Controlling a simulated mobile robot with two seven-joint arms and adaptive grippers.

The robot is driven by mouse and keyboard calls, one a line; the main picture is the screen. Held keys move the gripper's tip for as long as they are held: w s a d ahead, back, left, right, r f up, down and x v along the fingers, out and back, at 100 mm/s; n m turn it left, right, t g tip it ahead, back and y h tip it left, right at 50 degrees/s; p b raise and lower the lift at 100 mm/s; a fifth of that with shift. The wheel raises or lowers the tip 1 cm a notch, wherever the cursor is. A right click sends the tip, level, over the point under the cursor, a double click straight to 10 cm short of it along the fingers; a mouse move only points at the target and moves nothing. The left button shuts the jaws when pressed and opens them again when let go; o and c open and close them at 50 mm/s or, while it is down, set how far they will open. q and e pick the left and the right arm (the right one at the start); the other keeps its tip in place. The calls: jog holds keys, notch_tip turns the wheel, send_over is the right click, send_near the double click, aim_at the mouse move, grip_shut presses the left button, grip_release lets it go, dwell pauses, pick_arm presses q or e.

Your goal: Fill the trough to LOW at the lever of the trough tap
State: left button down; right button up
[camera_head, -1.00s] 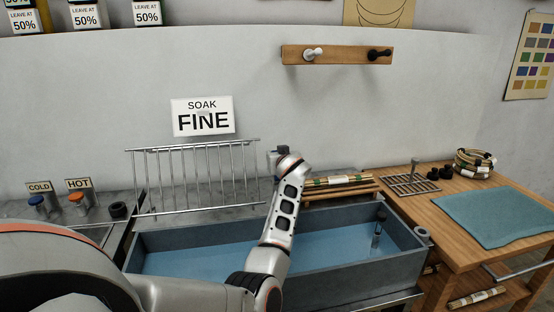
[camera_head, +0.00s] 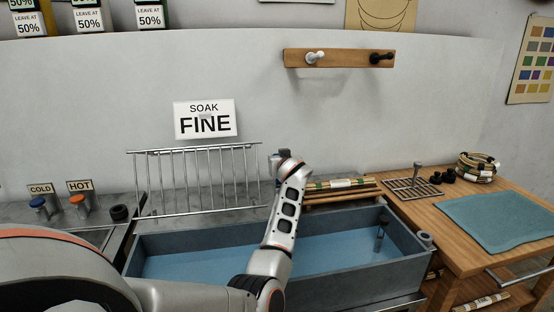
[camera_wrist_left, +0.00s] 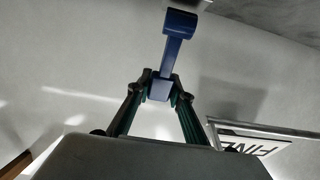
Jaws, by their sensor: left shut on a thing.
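The trough (camera_head: 190,240) is a long grey basin in the head view, with blue water (camera_head: 330,247) lying below its rim. My left arm reaches over it from the left, its wrist at the trough's back edge. In the left wrist view, a blue lever (camera_wrist_left: 176,48) with a square head stands out between the fingers. My left gripper (camera_wrist_left: 160,90) is shut on the lever's near end. In the head view my wrist mostly hides the tap and fingers. No LOW mark is readable. My right gripper is not in view.
A wire rack (camera_head: 200,180) stands behind the trough, under a sign (camera_head: 206,119) reading SOAK FINE. COLD (camera_head: 39,203) and HOT (camera_head: 78,201) taps are at left. A dark upright post (camera_head: 381,234) stands in the trough's right end. A wooden table (camera_head: 455,235) with a teal mat is at right.

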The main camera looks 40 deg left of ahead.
pick_arm(q)
jog(key=shift+f, duration=0.35)
dwell(0.3)
jog(key=c, duration=1.8)
grip_release()
jog(key=shift+o, duration=0.2)
jog(key=shift+r, duration=0.25)
notch_tip(320, 180, up, 10)
jog(key=shift+f, duration=0.15)
